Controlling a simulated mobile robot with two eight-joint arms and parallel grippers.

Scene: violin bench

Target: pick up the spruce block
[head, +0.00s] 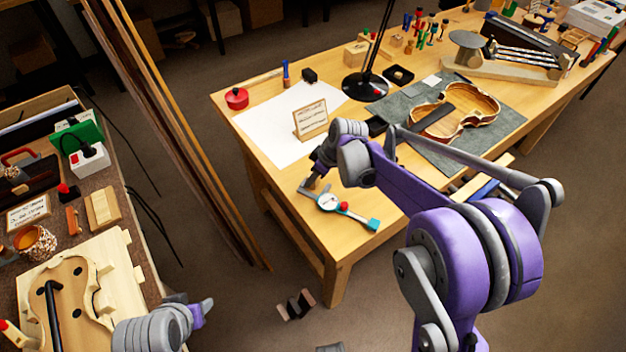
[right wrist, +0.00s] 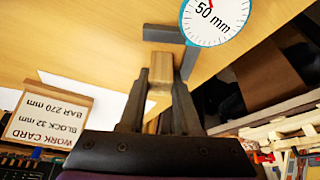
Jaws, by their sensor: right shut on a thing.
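My right gripper (right wrist: 162,62) is shut on a small light-brown wooden block, the spruce block (right wrist: 160,72), which sits between its two dark fingers in the right wrist view. The gauge's white dial (right wrist: 214,18), marked 50 mm, lies close beyond the fingers. My left arm (head: 160,328) is at the bottom left; its finger state is unclear.
A work card (head: 311,120) stands on white paper (head: 272,125) behind the gripper; it reads block 32 mm, bar 270 mm. A violin body (head: 472,105) lies on a dark mat (head: 505,117). A black lamp base (head: 365,86) stands behind. The left bench (head: 130,215) holds a mould.

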